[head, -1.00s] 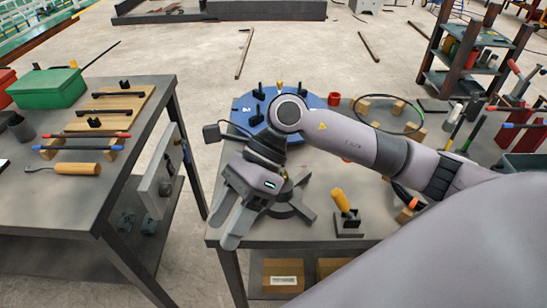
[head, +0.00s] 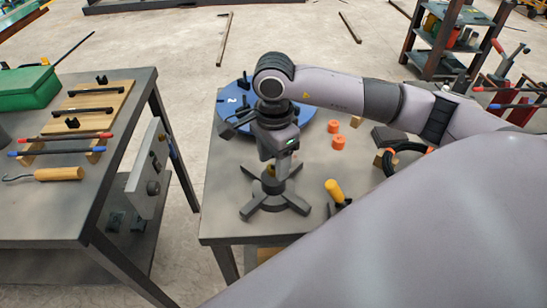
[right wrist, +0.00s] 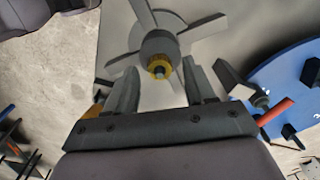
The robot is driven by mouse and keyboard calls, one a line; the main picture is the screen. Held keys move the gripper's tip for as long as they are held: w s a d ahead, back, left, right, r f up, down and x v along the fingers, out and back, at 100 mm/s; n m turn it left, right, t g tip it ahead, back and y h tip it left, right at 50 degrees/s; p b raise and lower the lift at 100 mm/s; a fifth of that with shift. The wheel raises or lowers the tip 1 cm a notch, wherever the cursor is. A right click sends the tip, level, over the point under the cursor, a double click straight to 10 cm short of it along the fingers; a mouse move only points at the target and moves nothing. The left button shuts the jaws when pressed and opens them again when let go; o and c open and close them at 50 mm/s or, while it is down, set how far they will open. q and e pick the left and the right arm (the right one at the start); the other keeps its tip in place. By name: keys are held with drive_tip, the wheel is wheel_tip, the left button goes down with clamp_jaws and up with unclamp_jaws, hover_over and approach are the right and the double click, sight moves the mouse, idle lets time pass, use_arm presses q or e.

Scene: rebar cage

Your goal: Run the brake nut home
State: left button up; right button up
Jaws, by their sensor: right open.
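A dark grey stand (head: 273,196) with a round hub and spread flat legs is on the right-hand grey workbench; it also shows in the right wrist view (right wrist: 158,44). A brass-coloured nut (right wrist: 159,65) sits on the hub's centre around a dark stud. In the head view the nut is mostly hidden by my gripper. My right gripper (right wrist: 161,80) is open and empty. Its two fingers point at the hub, with the nut between and just beyond the tips in the picture. In the head view this gripper (head: 277,163) is over the stand, pointing down. My left gripper is not in view.
A blue disc (head: 300,117) with upright dark pieces lies behind the stand. Orange pieces (head: 338,142) and a yellow-handled tool (head: 335,190) lie to its right. A second bench (head: 40,215) with rods and a green box (head: 25,90) stands at the left, across a gap.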

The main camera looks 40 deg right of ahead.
drive_tip(key=shift+f, duration=0.25)
clamp_jaws()
drive_tip(key=shift+m+b, duration=0.3)
drive_tip(key=shift+m, duration=0.1)
